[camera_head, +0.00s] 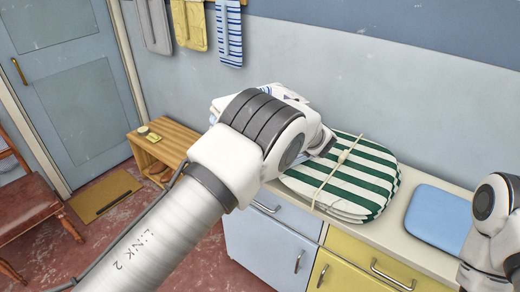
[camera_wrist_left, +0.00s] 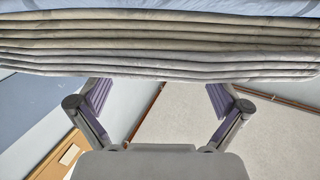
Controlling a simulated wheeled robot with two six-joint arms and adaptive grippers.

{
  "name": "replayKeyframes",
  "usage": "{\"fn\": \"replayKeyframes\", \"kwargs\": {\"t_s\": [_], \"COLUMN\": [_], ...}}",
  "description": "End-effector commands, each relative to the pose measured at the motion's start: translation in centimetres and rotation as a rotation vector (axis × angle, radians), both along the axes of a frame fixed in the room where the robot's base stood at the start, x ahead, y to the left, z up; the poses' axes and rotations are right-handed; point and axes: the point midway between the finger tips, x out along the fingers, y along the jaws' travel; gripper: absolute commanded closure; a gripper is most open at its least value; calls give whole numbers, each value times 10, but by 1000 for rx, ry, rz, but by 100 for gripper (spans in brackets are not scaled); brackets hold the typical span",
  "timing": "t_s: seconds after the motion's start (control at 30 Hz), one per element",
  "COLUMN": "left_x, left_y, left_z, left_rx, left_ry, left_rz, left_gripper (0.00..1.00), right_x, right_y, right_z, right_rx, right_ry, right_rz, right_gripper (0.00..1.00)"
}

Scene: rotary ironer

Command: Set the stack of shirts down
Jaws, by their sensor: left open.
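The stack of shirts (camera_wrist_left: 160,48) fills the top of the left wrist view as several folded grey and beige layers under a bluish one. In the head view, a little pale folded cloth (camera_head: 288,92) shows behind my left arm, which hides most of it. My left gripper (camera_wrist_left: 158,90) is open, its two purple-padded fingers spread wide. The fingertips are at the stack's near edge; I cannot tell whether they touch it. The left gripper's fingers are hidden in the head view. My right arm is at the right edge, with its gripper out of view.
A tied green-and-white striped bundle (camera_head: 352,185) and a blue pad (camera_head: 438,217) lie on the counter, above blue and yellow cabinets (camera_head: 345,275). A wooden crate (camera_head: 165,140) stands left of the counter. Cloths (camera_head: 228,35) hang on the wall. A red chair (camera_head: 25,205) is far left.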

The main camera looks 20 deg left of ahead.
Motion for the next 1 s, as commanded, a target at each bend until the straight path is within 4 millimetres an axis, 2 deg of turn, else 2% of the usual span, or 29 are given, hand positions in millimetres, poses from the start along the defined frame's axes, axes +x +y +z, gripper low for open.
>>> {"fn": "replayKeyframes", "kwargs": {"t_s": [0.03, 0.1, 0.17, 0.33, 0.5, 0.67, 0.7, 0.77, 0.9, 0.93, 1.0], "left_x": [0, 1, 3, 23, 36, 37, 37, 37, 37, 37, 37], "left_y": [1, 2, 5, 26, 40, 40, 40, 40, 40, 40, 40], "left_z": [-6, -3, 1, 7, 3, 2, 2, 2, 2, 2, 5], "left_rx": [0, 0, -2, -2, 0, 1, 1, 1, 1, 1, 2], "left_ry": [-1, 0, 1, 2, 1, 1, 1, 1, 1, 1, -4], "left_rz": [0, -1, -1, 1, -1, -2, -2, -2, -2, -2, -1], "left_gripper": [0, 0, 0, 0, 0, 0, 7, 28, 78, 87, 87], "right_x": [0, 0, 0, 0, 0, 0, 0, 0, 0, 0, 0], "right_y": [0, 0, 0, 0, 0, 0, 0, 0, 0, 0, 0], "right_z": [-14, -16, -12, 11, 13, 12, 12, 11, 11, 11, 12], "right_rx": [0, 0, 0, 0, 0, 0, 0, 0, 0, 0, 0], "right_ry": [0, 0, 0, -1, -1, 0, 0, 0, 0, 0, 0], "right_rz": [0, 0, 0, 0, 0, 0, 0, 0, 0, 0, 0], "right_gripper": [60, 60, 60, 60, 60, 60, 60, 60, 60, 60, 60]}}
